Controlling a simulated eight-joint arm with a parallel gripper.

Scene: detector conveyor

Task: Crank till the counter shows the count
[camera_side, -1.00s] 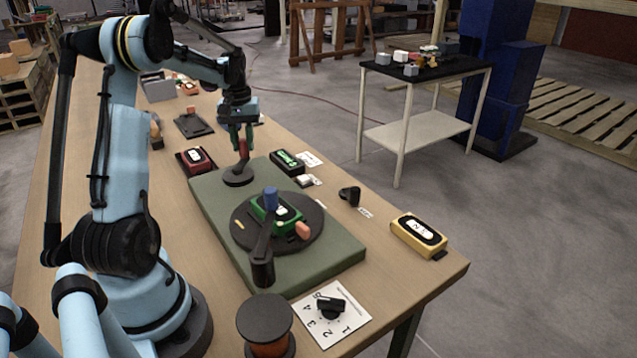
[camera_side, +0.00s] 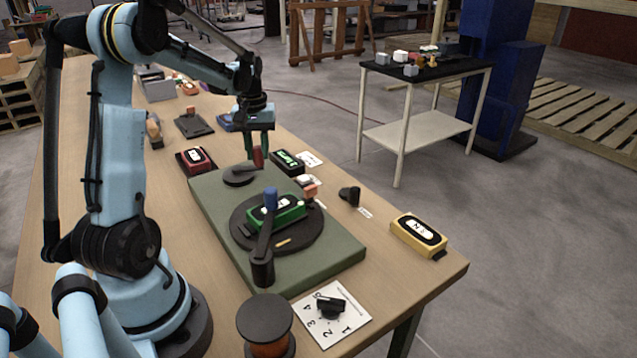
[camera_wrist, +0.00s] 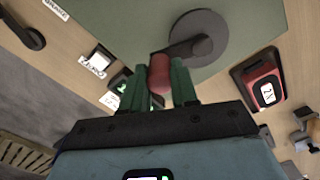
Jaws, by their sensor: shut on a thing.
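A black box with a lit green display (camera_side: 288,160), which looks like the counter, stands just beyond the handle. Its digits are too small to read. The larger dark turntable (camera_side: 309,238) carries a green-cased detector (camera_side: 284,217) with a white label.
A numbered dial card (camera_side: 345,318) lies at the front. A red detector (camera_side: 196,160) and a yellow detector (camera_side: 419,234) stand on the table. An orange block (camera_side: 310,190) sits near the turntable's far edge.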

